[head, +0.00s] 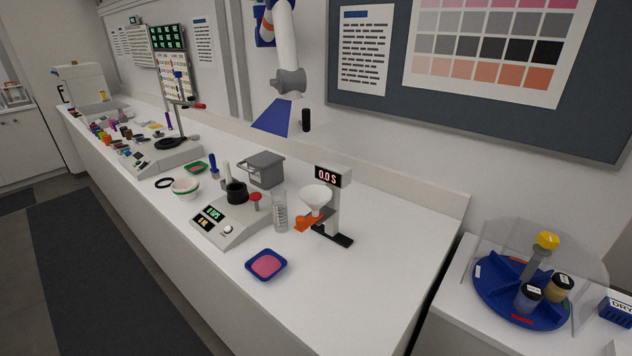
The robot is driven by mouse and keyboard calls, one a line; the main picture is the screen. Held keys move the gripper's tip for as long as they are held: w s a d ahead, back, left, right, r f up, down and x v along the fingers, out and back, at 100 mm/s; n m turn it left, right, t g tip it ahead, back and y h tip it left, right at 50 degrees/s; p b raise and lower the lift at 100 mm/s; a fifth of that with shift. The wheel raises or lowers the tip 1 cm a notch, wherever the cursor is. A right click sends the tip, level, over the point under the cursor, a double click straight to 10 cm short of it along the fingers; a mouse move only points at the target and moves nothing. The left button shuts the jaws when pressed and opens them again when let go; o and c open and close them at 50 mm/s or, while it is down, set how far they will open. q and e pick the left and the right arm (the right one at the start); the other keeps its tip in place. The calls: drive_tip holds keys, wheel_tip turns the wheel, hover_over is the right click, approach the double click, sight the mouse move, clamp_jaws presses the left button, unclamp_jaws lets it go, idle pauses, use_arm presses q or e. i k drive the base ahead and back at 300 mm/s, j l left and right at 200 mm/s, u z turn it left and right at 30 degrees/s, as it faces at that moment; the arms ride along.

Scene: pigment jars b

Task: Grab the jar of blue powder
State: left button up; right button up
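A blue round carousel (487,293) with dividers stands on the separate white counter at the right. A small jar with a black lid and a bluish-grey body (526,302) sits in its front part; its contents look blue, but it is too small to be certain. A second black-lidded jar with tan contents (557,294) stands just to the right of and behind it. A grey post with a yellow knob (547,241) rises from the carousel, and a clear curved shield stands around its back and right. Neither of my grippers is in view.
A blue bin marked DRY (617,311) stands right of the carousel. A gap separates that counter from the long white bench (365,285), which holds a funnel stand (337,210), a mixing device (226,228) and a blue tray of pink powder (266,266). The bench's near right is clear.

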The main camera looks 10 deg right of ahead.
sight(528, 296)
drive_tip(key=z, duration=1.9)
drive_tip(key=i+l+z, duration=0.15)
drive_tip(key=l, duration=0.15)
drive_tip(key=l+z, duration=0.15)
drive_tip(key=l, duration=0.15)
drive_tip(key=i+l+z, duration=0.15)
drive_tip(key=i+l, duration=0.05)
drive_tip(key=l, duration=0.1)
